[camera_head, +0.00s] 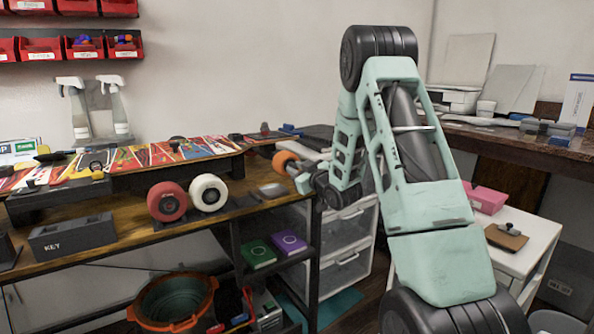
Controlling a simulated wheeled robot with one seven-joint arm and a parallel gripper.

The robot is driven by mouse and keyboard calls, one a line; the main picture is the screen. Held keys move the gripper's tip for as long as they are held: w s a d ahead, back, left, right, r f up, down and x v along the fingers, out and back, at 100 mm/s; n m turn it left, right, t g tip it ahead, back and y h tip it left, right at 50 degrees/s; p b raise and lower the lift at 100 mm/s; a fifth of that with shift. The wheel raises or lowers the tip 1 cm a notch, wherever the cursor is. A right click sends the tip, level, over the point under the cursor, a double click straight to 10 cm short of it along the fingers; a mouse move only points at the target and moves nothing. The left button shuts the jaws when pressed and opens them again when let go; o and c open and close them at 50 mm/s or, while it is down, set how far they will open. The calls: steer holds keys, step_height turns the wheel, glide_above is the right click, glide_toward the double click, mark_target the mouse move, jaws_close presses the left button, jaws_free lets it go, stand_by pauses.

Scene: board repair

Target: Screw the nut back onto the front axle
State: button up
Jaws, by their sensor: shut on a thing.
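A skateboard deck (205,150) with bright graphics lies on a dark stand on the wooden workbench. In the head view its front axle and the nut cannot be made out. An orange wheel (285,160) shows right by the tip of my gripper (301,178), at the right end of the bench. I cannot tell whether it is on an axle. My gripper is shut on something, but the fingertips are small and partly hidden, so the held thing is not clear. A red wheel (167,202) and a white wheel (209,192) stand side by side at the bench front.
A dark block marked KEY (72,237) sits at the front left of the workbench (128,240). Spray bottles (113,106) stand behind. An orange-rimmed bucket (171,304) is below. White drawers (350,240) and a white cart (532,238) stand to the right.

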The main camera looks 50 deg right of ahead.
steer(key=shift+c, duration=0.3)
steer(key=shift+r+m+p, duration=0.15)
steer(key=shift+m+p, duration=0.5)
steer(key=shift+m, duration=0.55)
steer(key=m+p, duration=0.1)
steer(key=m, duration=0.1)
steer(key=shift+m, duration=0.7)
steer(key=shift+d+m+p, duration=0.1)
steer(key=shift+m+p, duration=0.7)
steer(key=shift+m, duration=0.4)
steer(key=shift+m+p, duration=0.65)
steer(key=shift+m, duration=0.55)
steer(key=shift+f+m, duration=0.2)
steer(key=shift+m, duration=0.3)
